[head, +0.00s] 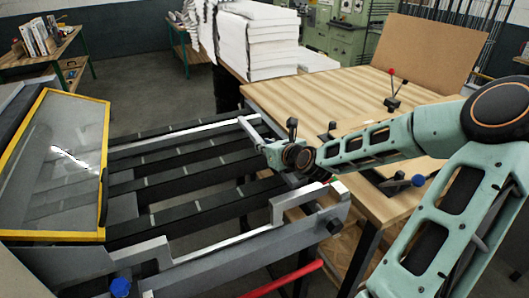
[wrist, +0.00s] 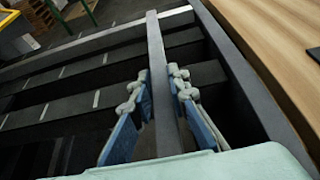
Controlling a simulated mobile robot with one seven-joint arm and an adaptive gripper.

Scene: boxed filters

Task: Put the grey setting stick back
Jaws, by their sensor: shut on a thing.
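The grey setting stick (wrist: 157,45) is a long, straight, flat-sided bar. In the wrist view it runs from my palm at the bottom up to the top middle. My gripper (wrist: 161,82) is shut on it, with one blue-padded finger on each side. In the head view my gripper (head: 253,132) is over the right end of the slatted machine bed, near its far corner. The stick there is hard to tell from the fingers and grey rails. From these views I cannot tell whether the stick touches the bed.
The dark slatted bed (head: 205,170) has a grey front frame (head: 235,243). A yellow-framed clear guard (head: 55,165) stands at left. A wooden table (head: 325,85) at right carries a red-knobbed lever (head: 393,95) and a blue-knobbed part (head: 418,180). White stacks (head: 262,45) stand behind.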

